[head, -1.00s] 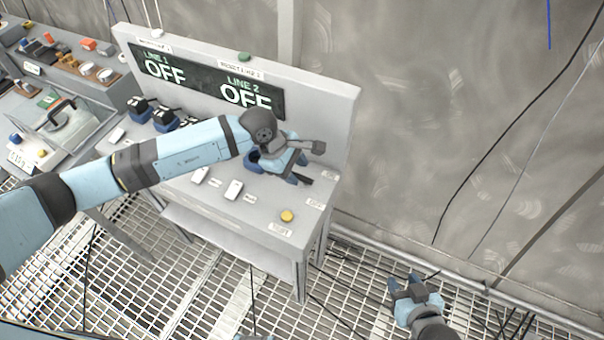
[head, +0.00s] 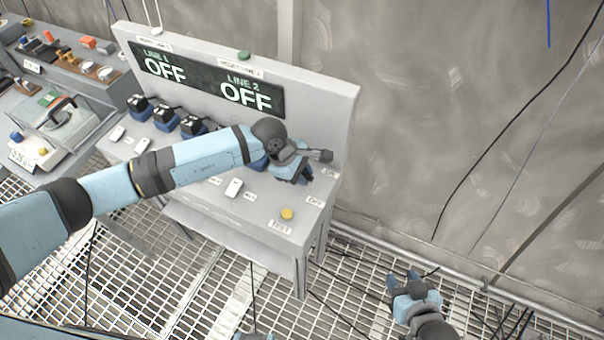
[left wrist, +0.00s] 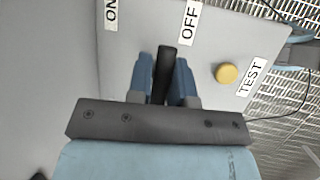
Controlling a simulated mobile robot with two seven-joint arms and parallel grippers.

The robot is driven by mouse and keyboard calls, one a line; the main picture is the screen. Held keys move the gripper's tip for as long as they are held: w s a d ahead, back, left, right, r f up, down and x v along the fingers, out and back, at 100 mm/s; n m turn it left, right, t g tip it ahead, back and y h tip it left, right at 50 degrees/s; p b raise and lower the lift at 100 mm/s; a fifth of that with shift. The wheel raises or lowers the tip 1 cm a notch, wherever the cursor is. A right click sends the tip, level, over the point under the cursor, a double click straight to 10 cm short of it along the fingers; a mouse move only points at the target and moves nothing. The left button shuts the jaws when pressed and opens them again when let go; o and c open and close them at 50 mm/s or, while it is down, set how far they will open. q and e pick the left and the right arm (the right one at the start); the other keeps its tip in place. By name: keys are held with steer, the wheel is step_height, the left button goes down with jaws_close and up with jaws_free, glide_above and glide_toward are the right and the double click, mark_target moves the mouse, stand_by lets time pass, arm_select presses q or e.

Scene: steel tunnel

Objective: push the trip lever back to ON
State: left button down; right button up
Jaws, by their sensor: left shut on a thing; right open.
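The trip lever (left wrist: 165,70) shows in the left wrist view as a black bar between the two blue fingers of my left gripper (left wrist: 165,82). The fingers are shut on it, and its tip lies near the OFF label (left wrist: 188,22). The ON label (left wrist: 111,14) is further left in that view. In the head view my left gripper (head: 292,172) is over the right end of the grey panel bench (head: 262,208) and hides the lever. My right gripper (head: 405,281) is open and empty, low over the floor at the right.
A yellow button (head: 287,214) marked TEST sits near the bench's front right corner. It also shows in the left wrist view (left wrist: 227,74). A display (head: 205,80) reads OFF for both lines. Several blue-black switches (head: 165,114) stand left of my arm.

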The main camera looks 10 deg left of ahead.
arm_select(q)
steer(key=shift+s+f, duration=0.15)
steer(key=shift+f, duration=0.1)
steer(key=w+g+b, duration=0.1)
steer(key=b, duration=0.1)
steer(key=w+g+y+b, duration=0.1)
steer(key=g+b, duration=0.1)
steer(key=shift+d+n, duration=0.3)
steer(key=shift+w+r+g+b, duration=0.15)
steer(key=shift+g+b, duration=0.25)
steer(key=shift+r, duration=0.1)
steer(key=c, duration=1.1)
jaws_free()
steer(key=shift+o, duration=0.2)
steer(key=shift+r, duration=0.15)
